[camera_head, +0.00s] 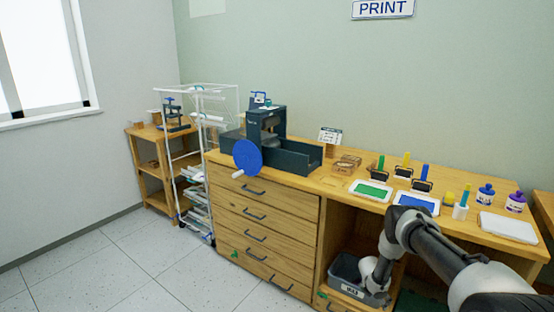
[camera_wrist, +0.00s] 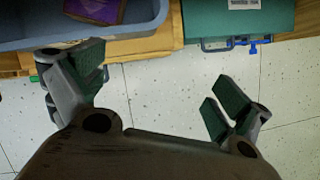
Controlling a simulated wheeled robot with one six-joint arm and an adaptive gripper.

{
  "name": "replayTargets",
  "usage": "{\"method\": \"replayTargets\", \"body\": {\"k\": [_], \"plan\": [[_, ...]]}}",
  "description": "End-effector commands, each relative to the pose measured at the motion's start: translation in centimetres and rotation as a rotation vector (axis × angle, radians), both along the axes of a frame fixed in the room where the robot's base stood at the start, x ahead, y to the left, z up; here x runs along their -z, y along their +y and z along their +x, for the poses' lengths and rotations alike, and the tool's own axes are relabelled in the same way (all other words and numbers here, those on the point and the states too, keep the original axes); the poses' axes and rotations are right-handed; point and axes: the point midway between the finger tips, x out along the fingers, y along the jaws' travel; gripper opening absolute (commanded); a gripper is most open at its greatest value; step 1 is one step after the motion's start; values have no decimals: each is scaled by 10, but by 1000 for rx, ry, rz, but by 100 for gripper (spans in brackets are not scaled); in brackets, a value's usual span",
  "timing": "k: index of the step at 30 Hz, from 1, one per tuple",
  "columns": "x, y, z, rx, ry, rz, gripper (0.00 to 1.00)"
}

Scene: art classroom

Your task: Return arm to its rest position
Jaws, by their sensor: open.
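My gripper (camera_wrist: 155,88) is open and empty in the wrist view, its two green-padded fingers spread apart above the pale tiled floor. In the head view my dark arm reaches in from the lower right, bends at the elbow in front of the bench, and runs down to my white wrist beside the grey bin; my fingers cannot be made out there. The grey bin (camera_head: 345,268) sits in the open bay of the wooden bench (camera_head: 270,190). Its rim (camera_wrist: 130,31) lies just beyond my left finger in the wrist view, with a purple-and-brown item (camera_wrist: 95,10) inside.
A green case (camera_wrist: 225,20) with a blue clip lies right of the bin. The bench top holds a press with a blue wheel (camera_head: 247,156), green (camera_head: 371,191) and blue (camera_head: 416,203) ink trays, and bottles (camera_head: 486,193). A white rack (camera_head: 195,190) stands left; floor in front is clear.

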Motion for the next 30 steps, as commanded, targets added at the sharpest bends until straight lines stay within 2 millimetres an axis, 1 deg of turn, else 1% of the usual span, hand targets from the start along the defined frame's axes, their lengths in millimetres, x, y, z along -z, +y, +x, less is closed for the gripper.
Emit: {"method": "replayTargets", "body": {"k": [2, 5, 11, 16, 20, 21, 23, 26, 29, 30], "plan": [[-1, -2, 0, 25, -10, -2, 100], [-3, -10, -2, 90, -23, -19, 100], [0, -22, -21, 203, -18, -34, 100], [5, -30, -47, 300, 4, -50, 100], [6, -39, -77, 412, 31, -72, 100], [2, -44, -87, 462, 37, -84, 100], [-11, -51, -98, 546, 41, -102, 100], [-41, -62, -111, 683, 36, -132, 100], [-80, -70, -118, 813, 23, -160, 100], [-98, -73, -120, 868, 16, -171, 100]]}}
